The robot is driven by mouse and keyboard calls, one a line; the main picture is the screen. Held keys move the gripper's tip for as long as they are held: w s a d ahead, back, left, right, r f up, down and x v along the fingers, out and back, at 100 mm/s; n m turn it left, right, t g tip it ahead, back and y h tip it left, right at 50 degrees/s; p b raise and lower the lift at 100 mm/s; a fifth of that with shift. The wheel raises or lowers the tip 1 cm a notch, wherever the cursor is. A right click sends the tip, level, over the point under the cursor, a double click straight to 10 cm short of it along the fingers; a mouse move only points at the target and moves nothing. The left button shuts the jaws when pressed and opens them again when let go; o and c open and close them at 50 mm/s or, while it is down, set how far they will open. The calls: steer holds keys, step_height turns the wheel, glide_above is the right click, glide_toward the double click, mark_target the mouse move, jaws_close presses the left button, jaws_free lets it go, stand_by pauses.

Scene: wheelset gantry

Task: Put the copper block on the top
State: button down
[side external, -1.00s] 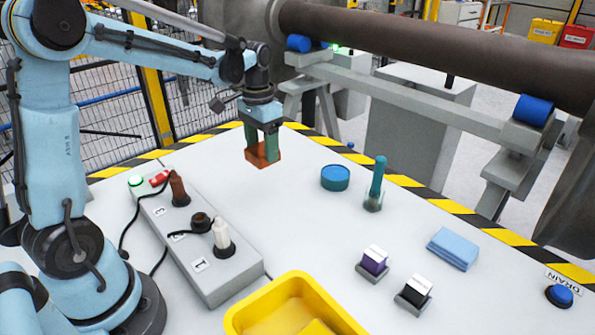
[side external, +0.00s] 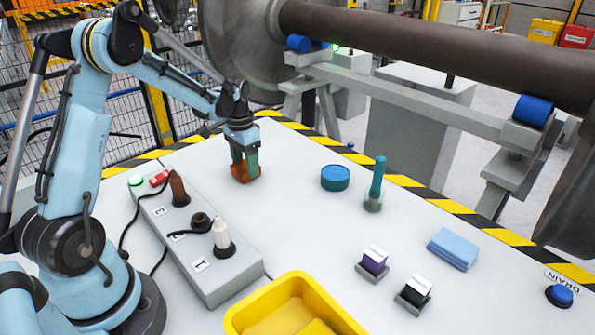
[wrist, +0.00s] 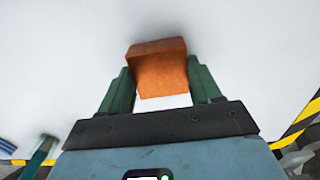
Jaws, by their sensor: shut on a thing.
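My gripper (side external: 245,174) is shut on the copper block (side external: 245,178), which sits between its two green fingers. In the side external view the block is low over the white table top (side external: 300,215), left of the blue round tin; I cannot tell whether it touches the table. In the wrist view the copper block (wrist: 160,70) shows as an orange-brown block, slightly tilted, between the fingertips of my gripper (wrist: 161,85). Only plain white surface shows beyond it.
A grey socket box (side external: 205,245) stands at the left with plugs and cables. A yellow tray (side external: 240,320) is at the front. A blue round tin (side external: 335,178), a teal-handled tool (side external: 376,180), two small stands and a blue cloth (side external: 453,248) lie to the right.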

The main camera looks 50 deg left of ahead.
mark_target(245, 165)
steer(key=shift+f, duration=0.15)
steer(key=shift+c, duration=1)
jaws_free()
step_height(245, 165, up, 12)
steer(key=s+d+t, duration=0.3)
steer(key=s+d, duration=0.2)
steer(key=d, duration=0.5)
steer(key=s+d+t, duration=0.4)
steer(key=s+d, duration=0.2)
steer(key=d, duration=0.4)
steer(key=shift+r, duration=0.35)
